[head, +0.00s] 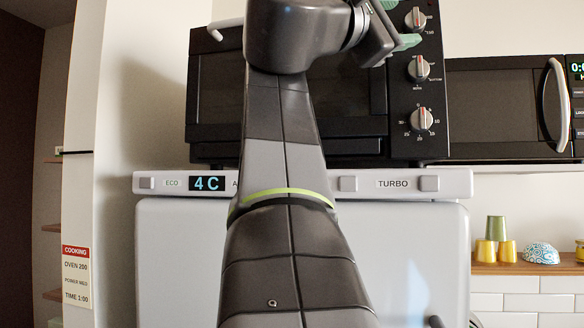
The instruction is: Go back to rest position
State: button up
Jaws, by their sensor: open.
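My gripper (401,22) is at the top of the head view, beside the knob column of a black countertop oven (350,95). Its two green-tipped fingers are apart, with nothing visible between them. The upper finger is partly cut off by the frame's top edge. The top knob (415,18) is just right of the fingers; I cannot tell whether they touch it. My raised arm covers the middle of the view and hides part of the oven and the white fridge (180,255) below.
The fridge's top panel (458,184) carries buttons and a "4 C" display. A black microwave (500,105) is at right. A cooking notice (76,276) hangs at left.

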aim_at(414, 25)
jog(key=shift+w+d+r, duration=0.25)
jog(key=shift+d, duration=0.2)
jog(key=p+x, duration=0.1)
jog(key=x, duration=0.1)
jog(key=shift+w+d+r, duration=0.1)
jog(key=shift+d, duration=0.1)
jog(key=shift+f+n+b, duration=0.3)
jog(key=shift+f+b, duration=0.15)
jog(key=shift+b, duration=0.3)
jog(key=n+t+b, duration=0.3)
jog(key=n+t, duration=0.1)
jog(key=shift+d, duration=0.15)
jog(key=shift+n+t+b, duration=0.4)
jog(key=shift+n+b, duration=0.05)
jog(key=shift+n, duration=0.35)
jog(key=shift+r+y, duration=0.1)
jog(key=shift+y, duration=0.2)
